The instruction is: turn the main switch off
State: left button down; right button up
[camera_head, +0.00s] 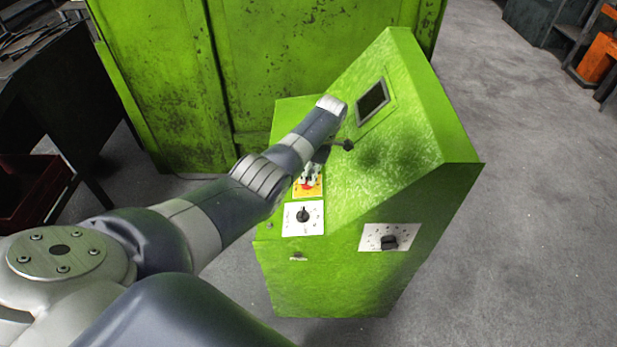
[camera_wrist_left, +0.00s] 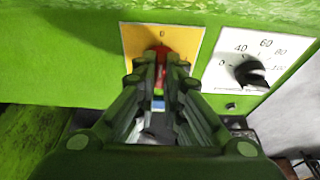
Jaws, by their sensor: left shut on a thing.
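The main switch shows as a red knob (camera_head: 307,186) on a yellow plate (camera_head: 316,190) on the green control cabinet. In the left wrist view the yellow plate (camera_wrist_left: 135,42) bears a mark that looks like "0" above the red knob (camera_wrist_left: 162,57). My left gripper (camera_head: 310,174) is at the knob, its fingers shut on it from both sides. The fingertips (camera_wrist_left: 161,64) hide much of the knob in the wrist view, so its exact angle is hard to tell. My right gripper is not in view.
A white dial plate with a black knob (camera_head: 303,215) sits beside the yellow plate. Another black switch (camera_head: 389,242) is on the cabinet's side face. A small dark screen (camera_head: 372,101) is on the sloped panel (camera_head: 425,130). Grey floor (camera_head: 530,240) lies open to the right.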

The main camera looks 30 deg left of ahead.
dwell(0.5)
pick_arm(q)
jog(key=c, duration=1.7)
grip_release()
jog(key=shift+a, duration=0.1)
jog(key=v, duration=1.2)
jog(key=shift+w, duration=0.1)
